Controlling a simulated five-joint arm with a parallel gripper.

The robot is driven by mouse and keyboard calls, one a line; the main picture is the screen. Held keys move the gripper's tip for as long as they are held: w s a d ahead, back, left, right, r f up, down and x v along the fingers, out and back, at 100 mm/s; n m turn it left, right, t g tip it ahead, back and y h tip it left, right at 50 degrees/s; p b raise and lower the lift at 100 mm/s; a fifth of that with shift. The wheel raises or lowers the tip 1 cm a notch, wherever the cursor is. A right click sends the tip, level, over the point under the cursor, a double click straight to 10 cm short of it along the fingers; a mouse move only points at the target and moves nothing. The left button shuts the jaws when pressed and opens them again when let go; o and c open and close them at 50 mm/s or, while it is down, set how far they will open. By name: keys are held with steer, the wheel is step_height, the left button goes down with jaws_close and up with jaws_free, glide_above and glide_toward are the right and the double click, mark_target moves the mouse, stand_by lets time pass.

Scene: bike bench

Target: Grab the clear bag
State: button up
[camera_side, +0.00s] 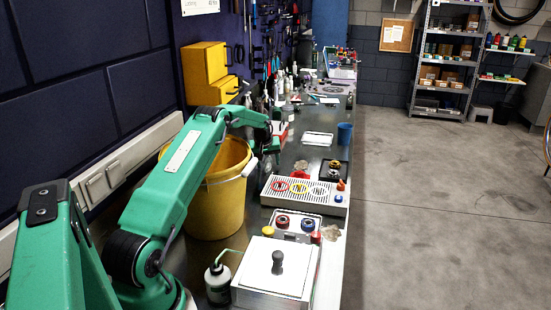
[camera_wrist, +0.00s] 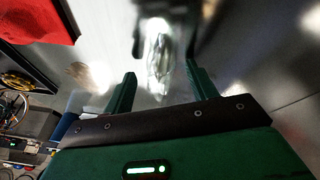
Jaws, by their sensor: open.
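A clear, shiny, crinkled thing that looks like the clear bag (camera_wrist: 158,62) lies ahead in the wrist view, between the lines of my two fingers. Glare blurs its edges, and its far end merges into a dark blurred shape. My gripper (camera_wrist: 160,72) is open, with one green finger on each side of the bag in the picture. I cannot tell whether either finger touches it. In the side view my gripper (camera_side: 274,142) is small and low over the bench, beyond the yellow bucket, and I cannot make out the bag beside it.
A yellow bucket (camera_side: 218,200) stands beneath my arm. A blue cup (camera_side: 345,133) stands at the bench's right edge; it also shows in the wrist view (camera_wrist: 66,126). A slotted holder (camera_side: 305,194) and a white box (camera_side: 276,268) occupy the near bench. A red thing (camera_wrist: 40,22) lies upper left.

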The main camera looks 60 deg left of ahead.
mark_target(270, 159)
stand_by(0.3)
steer(key=c, duration=1.2)
steer(key=shift+r, duration=0.1)
steer(key=shift+r, duration=0.4)
steer(key=r, duration=0.3)
steer(key=shift+w+d+r, duration=0.1)
steer(key=shift+d+r, duration=0.2)
steer(key=shift+d, duration=0.05)
steer(key=shift+h, duration=0.3)
steer(key=d+r, duration=0.2)
steer(key=d, duration=0.1)
steer(key=w+d+r, duration=0.1)
steer(key=d+r, duration=0.1)
steer(key=d, duration=0.2)
steer(key=w+d+r, duration=0.1)
steer(key=d+r, duration=0.1)
steer(key=d, duration=0.1)
steer(key=shift+d+r, duration=0.25)
steer(key=shift+d, duration=0.15)
